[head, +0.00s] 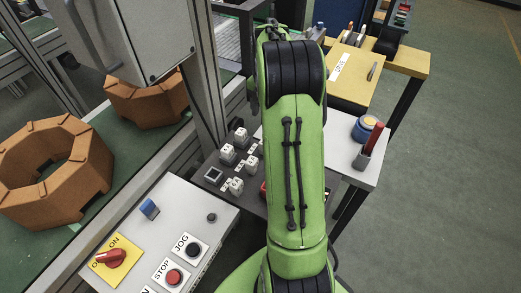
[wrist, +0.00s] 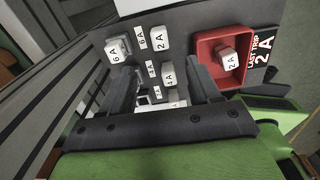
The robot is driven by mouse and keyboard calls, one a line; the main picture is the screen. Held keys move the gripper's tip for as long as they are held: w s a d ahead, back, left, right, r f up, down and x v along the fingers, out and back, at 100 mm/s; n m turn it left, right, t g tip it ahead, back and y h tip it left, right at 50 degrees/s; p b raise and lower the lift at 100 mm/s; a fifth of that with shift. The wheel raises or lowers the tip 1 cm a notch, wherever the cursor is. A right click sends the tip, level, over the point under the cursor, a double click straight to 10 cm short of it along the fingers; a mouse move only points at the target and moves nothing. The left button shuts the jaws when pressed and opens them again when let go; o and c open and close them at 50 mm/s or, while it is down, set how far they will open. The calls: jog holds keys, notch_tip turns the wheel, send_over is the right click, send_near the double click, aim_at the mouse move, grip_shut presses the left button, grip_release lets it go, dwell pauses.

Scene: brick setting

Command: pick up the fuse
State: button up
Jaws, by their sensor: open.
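Several white block-shaped fuses stand on a dark grey panel (wrist: 190,22). In the wrist view, one fuse marked 6 A (wrist: 116,50) is at the upper left, and a 4 A fuse (wrist: 168,76) lies between the finger lines. Another white fuse (wrist: 177,104) is partly hidden by my gripper. A 2 A fuse (wrist: 230,60) sits in a red tray (wrist: 205,49) to the right, beside a LAST TRIP 2 A label (wrist: 263,46). My gripper (wrist: 163,72) is open, with nothing held. The head view shows white fuses (head: 227,153) left of my arm.
A grey control box with a red switch (head: 110,258) and buttons stands at lower left. Orange-brown ring parts (head: 40,205) lie on a green surface. A white table (head: 350,172) holds a blue round item (head: 366,129). Open floor lies to the right.

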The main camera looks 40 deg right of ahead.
notch_tip(320, 180, down, 11)
jog(key=b, duration=0.3)
jog(key=shift+s+r, duration=0.1)
jog(key=shift+s, duration=0.05)
notch_tip(320, 180, down, 5)
jog(key=shift+a+r+b, duration=0.1)
jog(key=shift+a+b, duration=0.05)
jog(key=shift+b, duration=0.65)
jog(key=shift+r, duration=0.1)
jog(key=shift+c, duration=0.3)
jog(key=c, duration=1)
